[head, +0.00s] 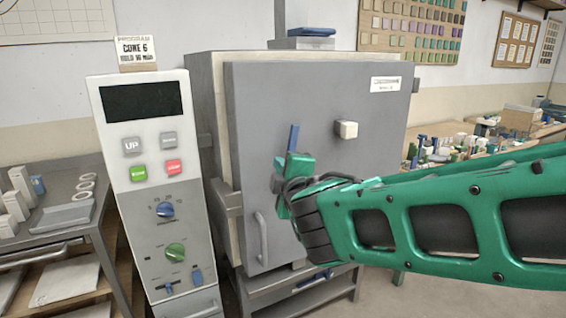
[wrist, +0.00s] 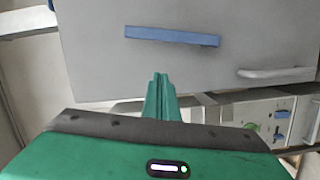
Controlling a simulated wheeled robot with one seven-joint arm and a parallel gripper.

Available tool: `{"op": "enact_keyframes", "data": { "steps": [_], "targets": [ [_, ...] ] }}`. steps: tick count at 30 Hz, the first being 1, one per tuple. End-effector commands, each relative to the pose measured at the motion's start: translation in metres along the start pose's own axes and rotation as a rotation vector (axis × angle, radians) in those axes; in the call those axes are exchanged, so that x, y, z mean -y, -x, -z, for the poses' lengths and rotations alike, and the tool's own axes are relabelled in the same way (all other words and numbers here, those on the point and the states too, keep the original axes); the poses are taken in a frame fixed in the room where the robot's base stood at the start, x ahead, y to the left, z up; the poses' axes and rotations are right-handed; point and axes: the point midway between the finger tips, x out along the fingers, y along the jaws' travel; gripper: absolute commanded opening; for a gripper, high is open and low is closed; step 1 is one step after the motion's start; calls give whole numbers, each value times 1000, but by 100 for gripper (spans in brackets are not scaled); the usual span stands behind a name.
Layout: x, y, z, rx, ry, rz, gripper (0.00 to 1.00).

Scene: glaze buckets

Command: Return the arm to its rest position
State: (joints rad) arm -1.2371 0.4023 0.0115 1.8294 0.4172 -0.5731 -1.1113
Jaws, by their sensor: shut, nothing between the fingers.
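My gripper (head: 281,172) is in front of the grey kiln door (head: 345,220) in the head view, with my green arm reaching in from the right. In the wrist view the two green fingers of my gripper (wrist: 161,77) are together with nothing between them. They point toward the kiln door (wrist: 100,65). A blue bar (wrist: 172,36) on the door lies beyond the fingertips, apart from them in the picture. It shows as an upright blue piece (head: 293,138) just above my gripper in the head view. The door looks closed.
The kiln's control panel (head: 150,180) stands left of the door. A grey handle (head: 261,240) and a pale knob (head: 346,129) stick out from the door. A shelf table with a tray (head: 63,217) is at far left. A cluttered bench (head: 470,160) is behind my arm at right.

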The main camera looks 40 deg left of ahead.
Motion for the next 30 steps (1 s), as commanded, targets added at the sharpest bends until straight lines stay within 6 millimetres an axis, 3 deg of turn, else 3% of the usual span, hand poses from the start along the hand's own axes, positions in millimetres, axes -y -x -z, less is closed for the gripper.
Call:
{"op": "enact_keyframes", "data": {
  "steps": [6, 23, 26, 29, 30],
  "targets": [
    [1, 14, 1, -1, -1, 1, 0],
    [0, 14, -1, 1, -1, 0, 0],
    [-2, 15, -13, 18, -10, 5, 0],
    [-8, 19, -46, 70, -39, 24, 0],
    [-10, 22, -67, 102, -58, 37, 0]
  ]
}}
